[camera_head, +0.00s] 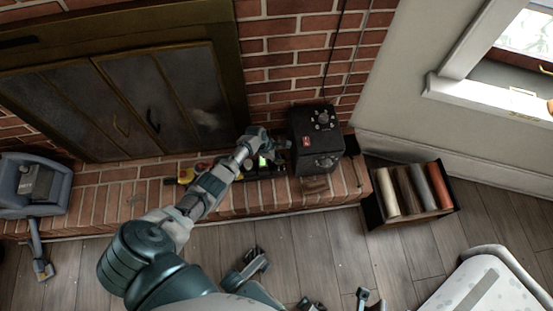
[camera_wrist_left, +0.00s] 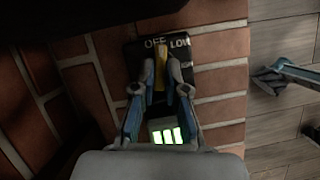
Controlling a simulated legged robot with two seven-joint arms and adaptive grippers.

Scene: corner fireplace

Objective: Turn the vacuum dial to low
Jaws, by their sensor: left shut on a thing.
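The yellow dial (camera_wrist_left: 160,66) sits on a black panel (camera_wrist_left: 206,50) marked OFF and LOW in the left wrist view. Its upper end points up at the OFF label, left of LOW. My left gripper (camera_wrist_left: 160,82) is shut on the dial, one finger on each side. Below it is a small display with green lit bars (camera_wrist_left: 166,136). In the head view my left gripper (camera_head: 262,143) reaches down to the brick ledge, beside a bright green glow (camera_head: 263,160). The dial is hidden there by the gripper and arm.
A black box with knobs (camera_head: 316,137) stands on the ledge just right of my left gripper. A crate of coloured rolls (camera_head: 436,213) is farther right on the floor. A blue-grey machine (camera_head: 35,184) stands far left. The brick fireplace wall (camera_head: 285,45) rises behind.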

